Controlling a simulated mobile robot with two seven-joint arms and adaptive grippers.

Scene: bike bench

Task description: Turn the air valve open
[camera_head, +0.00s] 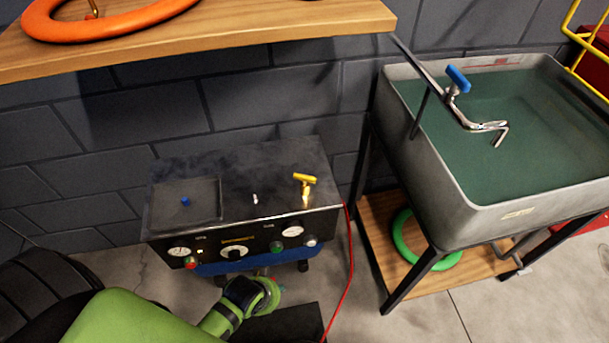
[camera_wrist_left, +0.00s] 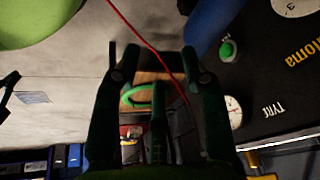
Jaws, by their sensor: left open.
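The air valve (camera_head: 305,184) is a yellow T-shaped handle on a short brass stem. It stands upright on the right part of the top of a dark compressor box (camera_head: 262,170). My left gripper (camera_head: 268,288) is low in front of the box's front panel, below and to the left of the valve and apart from it. In the left wrist view its two dark fingers (camera_wrist_left: 157,75) are spread with nothing held between them. A small yellow part at that view's lower right edge may be the valve; I cannot tell. My right gripper is not in view.
The front panel carries gauges (camera_head: 179,251) and knobs (camera_head: 234,252). A red hose (camera_head: 350,270) hangs at the box's right. A sink (camera_head: 440,190) with a blue-handled tap (camera_head: 458,79) stands right. A wooden shelf (camera_head: 230,45) overhangs the box at the back.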

